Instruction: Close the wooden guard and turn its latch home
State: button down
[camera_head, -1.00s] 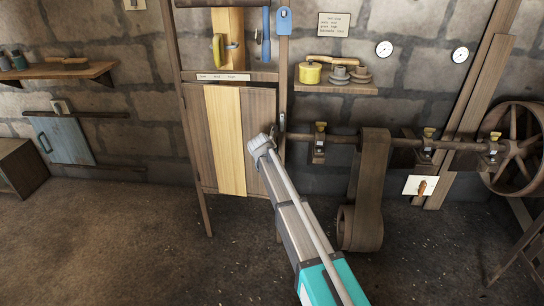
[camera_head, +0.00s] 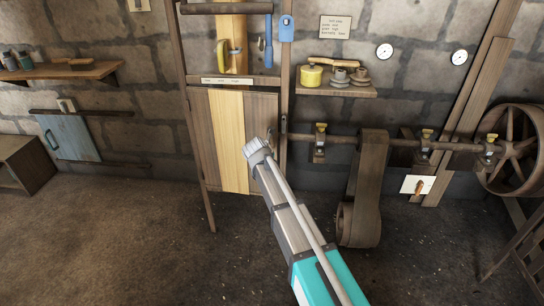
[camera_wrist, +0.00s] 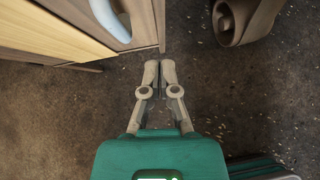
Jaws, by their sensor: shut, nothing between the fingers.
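The wooden guard (camera_head: 229,135), a plank panel with a pale yellow middle board, hangs in the frame under the shelf at centre left. It looks about flush in the frame, but I cannot tell if it is fully closed. A small metal piece (camera_head: 283,125) sits on the right post by its edge; I cannot tell whether it is the latch. In the wrist view my gripper (camera_wrist: 159,70) is shut and empty, just below the guard's edge (camera_wrist: 50,30). A pale curved piece (camera_wrist: 112,20) shows there.
A horizontal shaft (camera_head: 370,140) with a brown belt (camera_head: 368,185) is right of the guard. A blue piece (camera_head: 287,28) is high on the right post. A shelf (camera_head: 335,90) holds a yellow can. The floor (camera_head: 130,240) at left is clear.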

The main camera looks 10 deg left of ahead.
jog(key=shift+p+v, duration=0.45)
jog(key=shift+v, duration=0.5)
jog(key=shift+d+f, duration=0.15)
jog(key=s+f+m+t+b, duration=0.1)
jog(key=f+m+t+b, duration=0.2)
jog(key=m+b, duration=0.5)
jog(key=s+f+m+t+y+b, duration=0.1)
jog(key=f+m+t+b, duration=0.3)
jog(key=b, duration=0.9)
jog(key=shift+s+f+m+t, duration=0.2)
jog(key=shift+s+m+t, duration=0.6)
jog(key=shift+m, duration=1.4)
jog(key=shift+w, duration=0.4)
jog(key=w, duration=1.3)
jog(key=shift+w, duration=0.35)
